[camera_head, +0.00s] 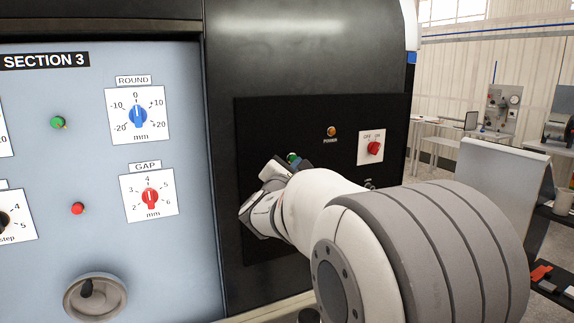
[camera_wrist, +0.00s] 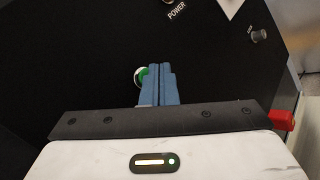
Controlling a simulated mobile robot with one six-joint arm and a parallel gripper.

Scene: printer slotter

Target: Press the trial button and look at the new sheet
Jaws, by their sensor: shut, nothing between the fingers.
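A green button (camera_head: 293,158) sits on the black control panel (camera_head: 280,115), partly hidden behind my arm in the head view. It also shows in the wrist view as a green button with a white ring (camera_wrist: 140,76), partly covered by my fingers. My gripper (camera_wrist: 158,68) is shut and empty, its blue-grey fingertips together just right of the button in the picture. I cannot tell whether the fingertips touch it. No label for the button and no sheet are visible.
An orange POWER lamp (camera_head: 332,131) and a red rotary switch (camera_head: 373,149) are on the same panel. The SECTION 3 panel (camera_head: 90,150) at left has dials, buttons and a handwheel (camera_head: 95,297). A grey sloped stand (camera_head: 500,180) is at right.

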